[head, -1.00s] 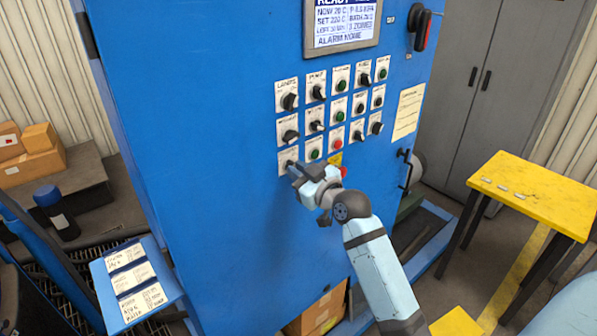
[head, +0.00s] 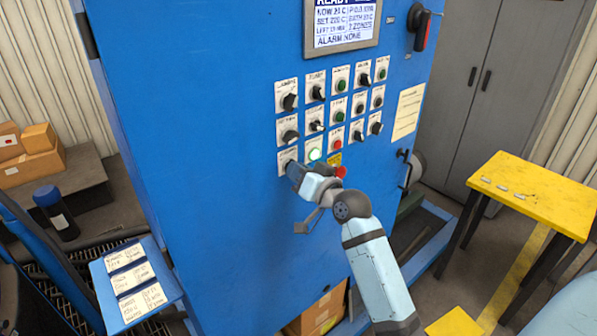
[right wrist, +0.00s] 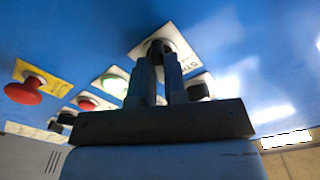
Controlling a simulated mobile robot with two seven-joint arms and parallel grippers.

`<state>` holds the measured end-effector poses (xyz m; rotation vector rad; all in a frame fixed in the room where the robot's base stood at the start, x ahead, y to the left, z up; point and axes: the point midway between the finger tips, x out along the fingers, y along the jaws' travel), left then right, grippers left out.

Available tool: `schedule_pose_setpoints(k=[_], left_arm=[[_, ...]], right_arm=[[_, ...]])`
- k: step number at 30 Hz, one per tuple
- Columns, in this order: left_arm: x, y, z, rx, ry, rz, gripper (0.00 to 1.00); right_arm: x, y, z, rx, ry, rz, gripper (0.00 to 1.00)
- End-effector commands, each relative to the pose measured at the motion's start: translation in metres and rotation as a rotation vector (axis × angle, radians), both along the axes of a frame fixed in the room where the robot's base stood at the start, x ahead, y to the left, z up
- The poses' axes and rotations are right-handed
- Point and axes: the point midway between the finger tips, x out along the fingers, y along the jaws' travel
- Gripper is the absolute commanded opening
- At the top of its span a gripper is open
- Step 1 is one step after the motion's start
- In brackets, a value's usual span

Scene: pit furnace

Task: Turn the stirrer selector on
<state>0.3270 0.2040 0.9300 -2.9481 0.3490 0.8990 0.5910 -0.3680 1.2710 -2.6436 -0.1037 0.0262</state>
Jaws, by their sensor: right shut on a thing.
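The stirrer selector is a black knob on a white plate (right wrist: 185,45) lettered "STIR..." in the right wrist view. In the head view its plate (head: 285,157) is at the bottom left of the switch rows, with the knob hidden by my gripper. My right gripper (right wrist: 160,62) is shut on the knob, a finger on each side; it also shows in the head view (head: 291,170). The green lamp (head: 314,150) just right of the selector is lit bright, and it glows in the wrist view too (right wrist: 115,82). My left gripper is not in view.
The blue cabinet (head: 210,210) carries several other knobs, lamps and a screen (head: 342,25). A red mushroom button (right wrist: 25,92) on a yellow plate sits close to my right gripper. A yellow table (head: 530,195) stands at the right.

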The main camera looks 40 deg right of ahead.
Motion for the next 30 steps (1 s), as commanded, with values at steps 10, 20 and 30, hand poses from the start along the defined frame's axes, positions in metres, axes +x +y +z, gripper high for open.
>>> schedule_pose_setpoints(k=[10,20,30], left_arm=[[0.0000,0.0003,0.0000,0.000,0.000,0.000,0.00],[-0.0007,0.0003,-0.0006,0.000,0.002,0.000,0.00],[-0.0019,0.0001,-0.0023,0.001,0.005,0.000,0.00]], right_arm=[[0.0000,-0.0002,0.0001,0.044,0.003,0.000,0.00],[0.0000,-0.0001,0.0003,0.044,0.003,0.000,0.24],[-0.0008,-0.0002,-0.0001,0.043,0.003,0.000,0.38]])
